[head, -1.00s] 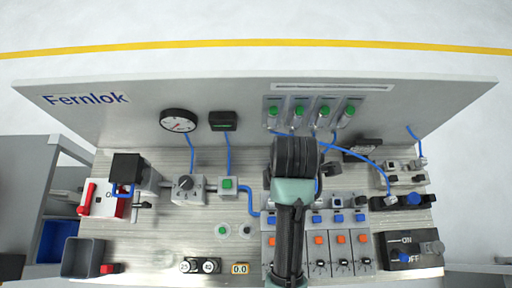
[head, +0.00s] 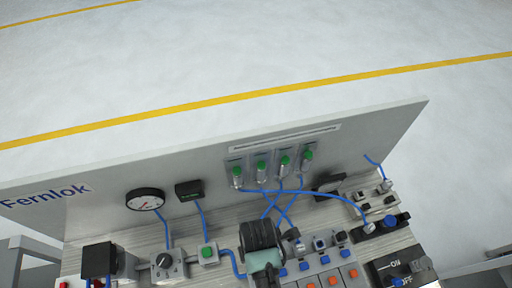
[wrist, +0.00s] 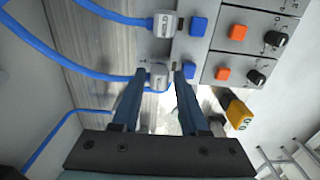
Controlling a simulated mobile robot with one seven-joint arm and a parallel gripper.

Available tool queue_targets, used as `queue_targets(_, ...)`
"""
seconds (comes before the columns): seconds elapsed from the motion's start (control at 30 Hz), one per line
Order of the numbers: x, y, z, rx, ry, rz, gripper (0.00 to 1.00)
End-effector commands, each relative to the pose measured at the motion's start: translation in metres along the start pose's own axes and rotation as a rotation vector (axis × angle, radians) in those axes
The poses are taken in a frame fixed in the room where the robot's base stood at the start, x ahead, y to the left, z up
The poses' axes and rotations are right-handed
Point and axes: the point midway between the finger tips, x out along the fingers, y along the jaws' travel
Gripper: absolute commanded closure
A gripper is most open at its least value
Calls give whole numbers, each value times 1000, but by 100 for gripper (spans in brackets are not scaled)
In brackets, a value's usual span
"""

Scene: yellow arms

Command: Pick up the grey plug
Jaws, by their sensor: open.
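A grey plug (wrist: 157,75) with a blue cable running off to the left sits at the edge of the grey module block in the wrist view. My gripper (wrist: 160,71) is open, with its two dark blue fingers pointing at this plug, one tip on each side. Whether the fingers touch it cannot be told. A second grey plug (wrist: 165,23) with a blue cable is just above it. In the head view my dark wrist (head: 262,236) hides the fingers and this part of the block.
Blue buttons (wrist: 198,27) and orange buttons (wrist: 237,32) line the block beside the plugs. A yellow display (wrist: 238,113) is to the right of the fingers. In the head view, blue cables (head: 270,205) cross near my wrist, and a box with a green button (head: 208,252) stands to its left.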

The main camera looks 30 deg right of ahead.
Motion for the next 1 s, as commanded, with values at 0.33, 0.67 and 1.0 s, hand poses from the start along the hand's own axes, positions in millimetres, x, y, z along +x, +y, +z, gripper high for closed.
queue_targets(0.33, 19, 0, 0, 0, 0, 1, 56)
queue_targets(0.67, 19, 0, 0, -1, 0, 1, 96)
queue_targets(1.0, 19, 0, 0, -1, 0, 1, 100)
